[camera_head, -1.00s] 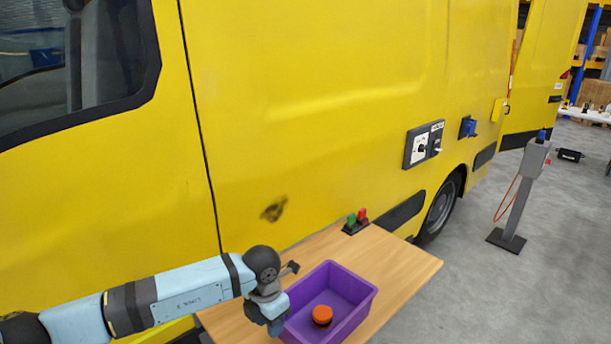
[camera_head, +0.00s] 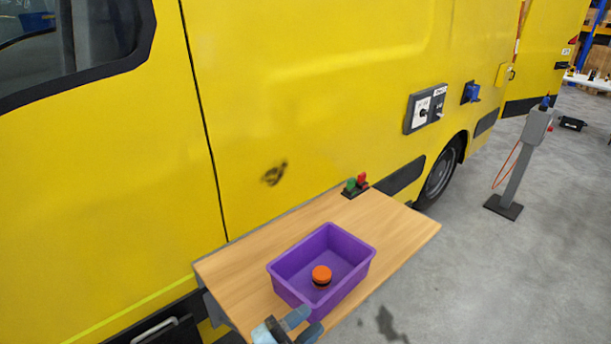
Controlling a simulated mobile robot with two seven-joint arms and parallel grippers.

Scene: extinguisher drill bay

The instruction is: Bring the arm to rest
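My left gripper (camera_head: 304,325) shows at the bottom edge of the head view, just in front of the purple bin's near side. Its two blue-grey fingers stand apart with nothing seen between them. The rest of the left arm is out of the picture. My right gripper is not in view.
A purple bin (camera_head: 290,291) sits on a wooden table (camera_head: 235,266), with a round orange and black object (camera_head: 321,274) inside. A small block with green and red buttons (camera_head: 355,186) is at the table's back edge. The yellow van (camera_head: 300,90) stands behind. A grey post (camera_head: 520,165) stands right.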

